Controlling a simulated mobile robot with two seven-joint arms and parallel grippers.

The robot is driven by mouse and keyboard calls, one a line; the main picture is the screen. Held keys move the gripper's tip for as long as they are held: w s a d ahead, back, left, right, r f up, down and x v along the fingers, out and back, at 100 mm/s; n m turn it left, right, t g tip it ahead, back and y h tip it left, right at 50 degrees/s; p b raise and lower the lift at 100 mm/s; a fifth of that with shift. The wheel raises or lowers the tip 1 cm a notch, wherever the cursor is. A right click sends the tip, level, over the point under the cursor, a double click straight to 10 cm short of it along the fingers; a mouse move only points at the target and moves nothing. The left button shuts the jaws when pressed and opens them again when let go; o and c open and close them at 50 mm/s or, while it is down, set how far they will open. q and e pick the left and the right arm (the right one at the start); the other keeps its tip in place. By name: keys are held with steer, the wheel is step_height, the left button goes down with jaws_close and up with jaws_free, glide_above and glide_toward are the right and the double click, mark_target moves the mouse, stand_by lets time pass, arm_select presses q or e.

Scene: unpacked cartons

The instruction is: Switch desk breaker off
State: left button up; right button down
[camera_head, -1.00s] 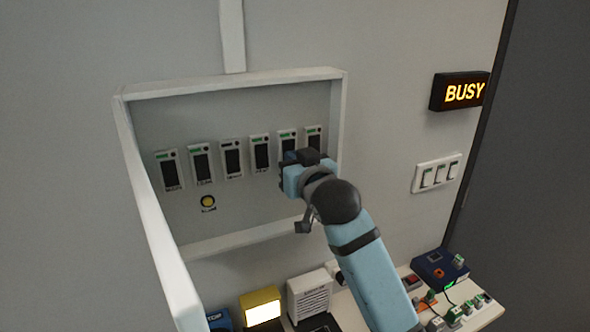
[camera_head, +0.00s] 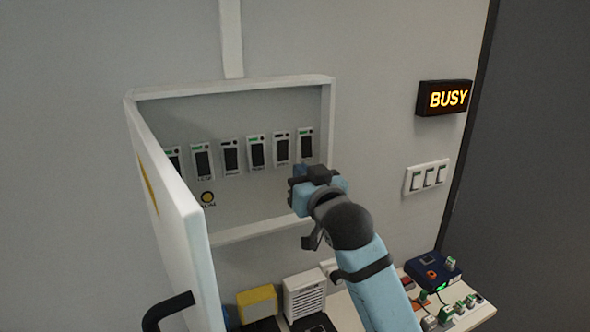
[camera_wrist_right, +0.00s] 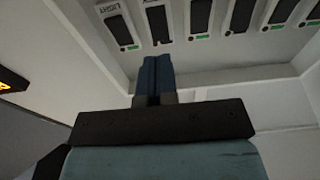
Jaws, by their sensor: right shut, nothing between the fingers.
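A row of breakers (camera_head: 256,152) sits in a white-framed wall panel (camera_head: 232,88). Their labels are too small to read surely, so I cannot pick out the desk one by name. My right gripper (camera_head: 300,170) is just in front of the panel's lower right, below the rightmost breakers. My left gripper is out of view.
The panel's door (camera_head: 180,215) stands open at the left, with a black handle (camera_head: 168,310). Right are a BUSY sign (camera_head: 444,98) and wall switches (camera_head: 427,177). A yellow box (camera_head: 257,302) and white box (camera_head: 304,297) stand below.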

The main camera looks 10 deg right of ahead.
steer(key=f+b+v, duration=0.1)
steer(key=v, duration=0.5)
steer(key=s+d+f+g, duration=0.1)
steer(key=s+f+g, duration=0.15)
steer(key=f, duration=1.15)
steer(key=s+d+f+g, duration=0.15)
steer(key=s+f, duration=0.25)
steer(key=f, duration=1.1)
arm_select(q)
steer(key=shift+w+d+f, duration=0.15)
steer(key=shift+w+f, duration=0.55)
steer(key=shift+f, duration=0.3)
arm_select(e)
steer(key=s+d+f+g, duration=0.2)
steer(key=s+f+g, duration=0.1)
steer(key=s+f, duration=1.5)
steer(key=shift+f+n+g, duration=0.3)
steer(key=shift+f+n, duration=0.1)
steer(key=shift+f, duration=0.4)
